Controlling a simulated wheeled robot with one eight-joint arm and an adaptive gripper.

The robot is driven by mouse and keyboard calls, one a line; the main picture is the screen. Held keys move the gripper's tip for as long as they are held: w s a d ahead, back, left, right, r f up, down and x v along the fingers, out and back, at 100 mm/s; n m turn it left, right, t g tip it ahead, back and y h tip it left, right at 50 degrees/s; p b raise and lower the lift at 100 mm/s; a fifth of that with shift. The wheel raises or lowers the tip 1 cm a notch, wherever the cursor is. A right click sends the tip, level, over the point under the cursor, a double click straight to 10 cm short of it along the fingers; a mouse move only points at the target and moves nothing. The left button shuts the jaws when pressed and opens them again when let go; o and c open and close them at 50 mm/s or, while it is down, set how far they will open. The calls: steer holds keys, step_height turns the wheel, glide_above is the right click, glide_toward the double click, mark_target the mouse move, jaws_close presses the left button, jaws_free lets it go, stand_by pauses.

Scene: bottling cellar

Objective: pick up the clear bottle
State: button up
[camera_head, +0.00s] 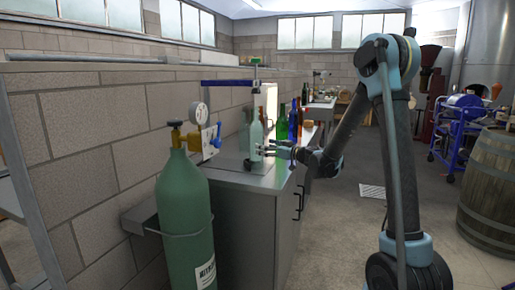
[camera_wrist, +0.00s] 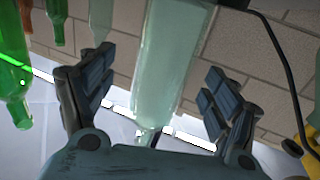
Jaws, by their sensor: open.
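The clear bottle (camera_head: 256,138) is pale and see-through and stands upright on the grey bench top beside the wall. In the wrist view the scene appears upside down, and the bottle (camera_wrist: 170,65) fills the middle with its narrow neck toward the bottom. My gripper (camera_head: 270,150) reaches it from the right at bench height. In the wrist view my gripper (camera_wrist: 155,88) is open, with one finger on each side of the bottle. Gaps show between the bottle and both fingers in that view.
Several coloured bottles stand farther back on the bench, including a green bottle (camera_head: 282,124). A green gas cylinder (camera_head: 188,225) with a gauge stands in front of the bench (camera_head: 240,205). A wooden barrel (camera_head: 488,195) and blue cart (camera_head: 458,130) are at right. Open floor lies between.

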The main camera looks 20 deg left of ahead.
mark_target(258, 137)
steer(key=shift+s+x, duration=0.2)
steer(key=shift+x, duration=2.65)
steer(key=shift+r, duration=0.2)
steer(key=c, duration=1.7)
steer(key=shift+o, duration=0.2)
steer(key=shift+r, duration=0.6)
steer(key=shift+s+d+r, duration=0.1)
steer(key=shift+d+r, duration=0.1)
steer(key=shift+r, duration=0.4)
steer(key=shift+s+d+r, duration=0.1)
steer(key=shift+d+r, duration=0.1)
steer(key=shift+r, duration=0.4)
steer(key=v, duration=1.7)
